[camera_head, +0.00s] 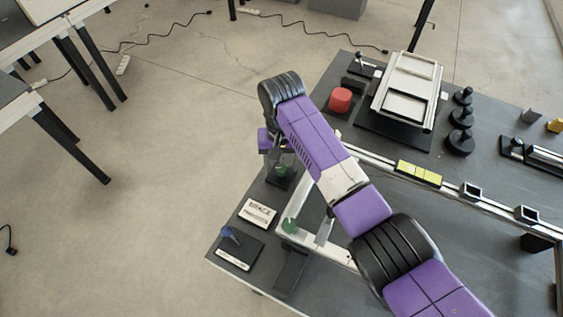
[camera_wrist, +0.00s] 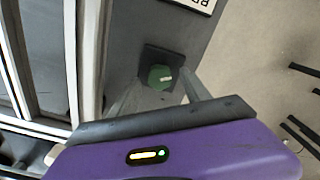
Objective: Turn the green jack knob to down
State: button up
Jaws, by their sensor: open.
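The green knob (camera_wrist: 160,77) shows in the wrist view as a round cap with a small pale mark, on a dark square base. In the head view the knob (camera_head: 281,170) is partly hidden by my gripper. My gripper (camera_head: 284,153) is above it and points down. In the wrist view the two fingers of my gripper (camera_wrist: 159,86) are spread apart, one on each side of the knob, with nothing seen held. I cannot tell whether either finger touches the knob.
A light metal frame runs beside the knob, with another green round part (camera_head: 289,225) on it. A white printed sign (camera_head: 258,212) and a blue-handled part (camera_head: 230,234) lie nearby. A red block (camera_head: 341,100) stands farther back. Open floor lies beyond the bench's left edge.

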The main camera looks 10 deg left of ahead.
grip_shut()
jog(key=shift+r+n, duration=0.1)
jog(key=shift+n, duration=0.2)
jog(key=shift+n+p, duration=0.6)
jog(key=shift+n, duration=0.4)
jog(key=n+p, duration=0.1)
jog(key=n, duration=0.2)
jog(key=shift+a+n, duration=0.1)
jog(key=shift+n, duration=0.2)
jog(key=n+p, duration=0.1)
jog(key=n, duration=0.4)
jog(key=shift+s+n, duration=0.1)
jog(key=shift+n, duration=0.2)
jog(key=shift+a, duration=0.1)
